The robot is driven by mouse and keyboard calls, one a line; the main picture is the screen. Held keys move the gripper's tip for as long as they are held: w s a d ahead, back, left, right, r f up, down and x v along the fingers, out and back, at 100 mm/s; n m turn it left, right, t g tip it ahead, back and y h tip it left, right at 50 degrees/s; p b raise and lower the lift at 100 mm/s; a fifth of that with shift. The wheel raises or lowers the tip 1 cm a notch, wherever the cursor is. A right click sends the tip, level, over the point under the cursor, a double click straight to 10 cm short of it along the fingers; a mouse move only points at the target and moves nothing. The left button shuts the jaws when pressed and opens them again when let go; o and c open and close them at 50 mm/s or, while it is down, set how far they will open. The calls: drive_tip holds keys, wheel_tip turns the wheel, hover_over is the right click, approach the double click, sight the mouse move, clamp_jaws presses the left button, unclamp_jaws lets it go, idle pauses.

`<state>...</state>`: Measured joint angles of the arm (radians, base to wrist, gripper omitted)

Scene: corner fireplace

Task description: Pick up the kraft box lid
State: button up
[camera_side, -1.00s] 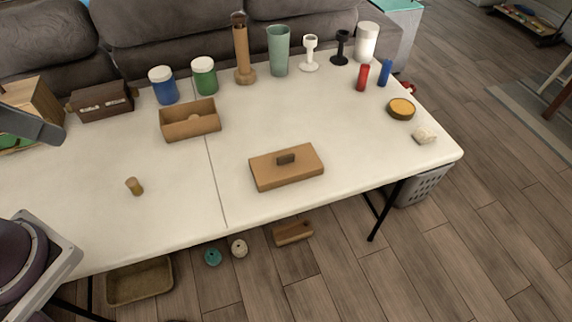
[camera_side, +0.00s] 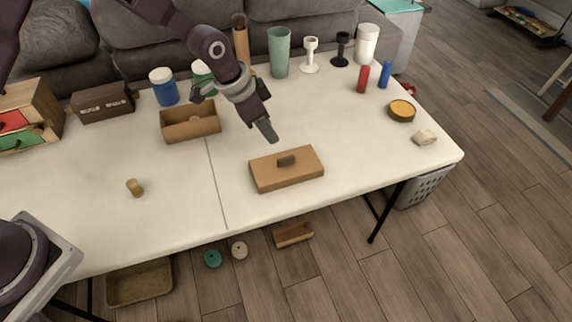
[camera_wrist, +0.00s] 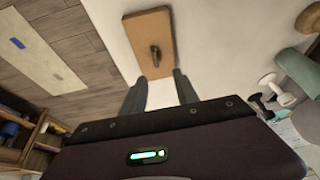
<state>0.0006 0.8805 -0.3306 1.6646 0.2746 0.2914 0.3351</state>
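The kraft box lid (camera_side: 300,171) is a flat brown rectangle with a small dark handle (camera_side: 286,161) on top, lying on the white table. In the wrist view the lid (camera_wrist: 142,28) lies ahead of the fingers, with its handle (camera_wrist: 155,56) near the middle. My gripper (camera_side: 268,133) is in the air, behind and slightly left of the lid, apart from it. In the wrist view my gripper (camera_wrist: 158,82) has its two fingers spread with nothing between them. An open kraft box (camera_side: 178,132) with something small inside stands behind and left of the lid.
The white table (camera_side: 345,140) is clear around the lid. A blue jar (camera_side: 164,86), a green vase (camera_side: 279,52), two goblets and a white cylinder (camera_side: 367,43) line the back edge.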

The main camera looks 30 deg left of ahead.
sight(286, 157)
drive_tip(key=x, duration=1.1)
drive_tip(key=shift+s+d+f, duration=0.25)
drive_tip(key=shift+s+f, duration=0.05)
clamp_jaws()
